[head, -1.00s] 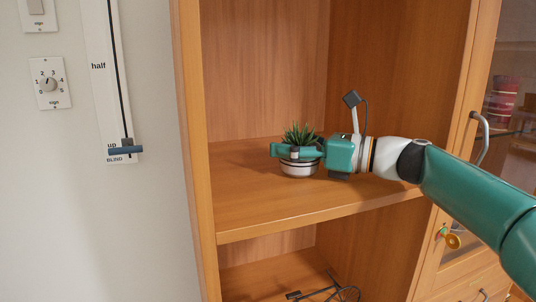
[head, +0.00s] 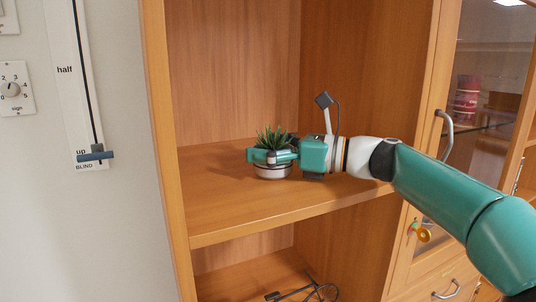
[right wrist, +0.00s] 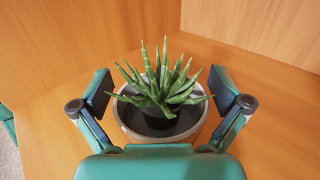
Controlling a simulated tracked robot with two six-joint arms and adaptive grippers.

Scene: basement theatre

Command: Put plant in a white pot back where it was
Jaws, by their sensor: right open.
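The plant (head: 271,139) has spiky green leaves and shows in the head view in a white pot (head: 272,171) on the middle wooden shelf (head: 220,209). The pot is upright. My right gripper (head: 271,157) reaches in from the right, with its fingers at the pot's rim height. In the right wrist view its jaws (right wrist: 162,98) are spread on either side of the plant (right wrist: 160,84) and the pot (right wrist: 139,131), with visible gaps at both sides. One finger hides part of the pot in the head view. My left gripper is not in view.
The shelf's left post (head: 166,170) and back panel (head: 233,70) bound the space. Bare shelf lies left of and in front of the pot. A glass door with a metal handle (head: 447,130) is at the right. A dark cable (head: 318,291) lies on the lower shelf.

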